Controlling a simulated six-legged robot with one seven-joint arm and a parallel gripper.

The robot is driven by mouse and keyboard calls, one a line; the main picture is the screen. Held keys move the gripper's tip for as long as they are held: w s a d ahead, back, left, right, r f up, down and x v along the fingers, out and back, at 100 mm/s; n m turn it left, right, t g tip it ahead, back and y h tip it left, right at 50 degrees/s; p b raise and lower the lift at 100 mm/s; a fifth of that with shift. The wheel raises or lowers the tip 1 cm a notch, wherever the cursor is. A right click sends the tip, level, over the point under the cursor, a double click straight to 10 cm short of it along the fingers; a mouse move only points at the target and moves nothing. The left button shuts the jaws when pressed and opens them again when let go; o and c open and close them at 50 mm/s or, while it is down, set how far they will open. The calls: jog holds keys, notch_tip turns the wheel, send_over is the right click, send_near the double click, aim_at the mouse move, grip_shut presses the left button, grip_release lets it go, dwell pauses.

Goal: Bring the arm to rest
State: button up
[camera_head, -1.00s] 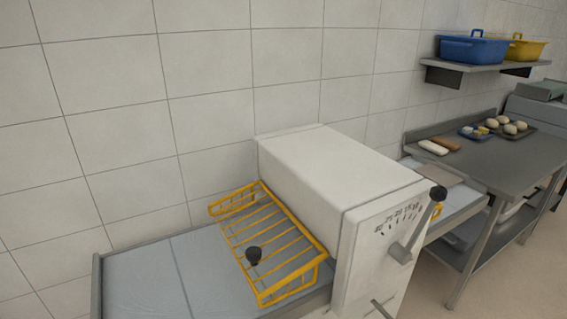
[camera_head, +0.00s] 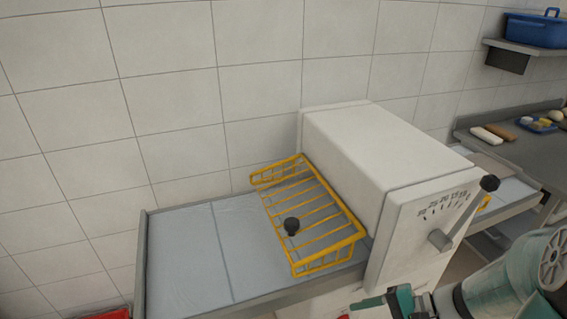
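My arm (camera_head: 508,287) shows at the lower right, in white and teal. Its end, my gripper (camera_head: 385,304), is at the bottom edge, in front of the white dough machine and below its dial. The gripper is small and partly cut off by the frame, so I cannot tell whether its fingers are open or shut. I see nothing clearly held in it.
The white machine (camera_head: 372,150) has a dial and a black-knobbed lever (camera_head: 488,184). A yellow wire guard (camera_head: 310,213) with a black knob sits over the grey belt table (camera_head: 185,262). A steel table (camera_head: 500,130) and a shelf with a blue tub (camera_head: 535,30) are at right.

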notch_tip(320, 180, up, 16)
jog(key=s+a+n+t+h, duration=0.2)
jog(key=n+t+h, duration=0.1)
jog(key=n+h, duration=0.6)
jog(key=shift+r+n+t+h, duration=0.15)
jog(key=shift+n+t+h, duration=0.2)
jog(key=shift+h, duration=0.85)
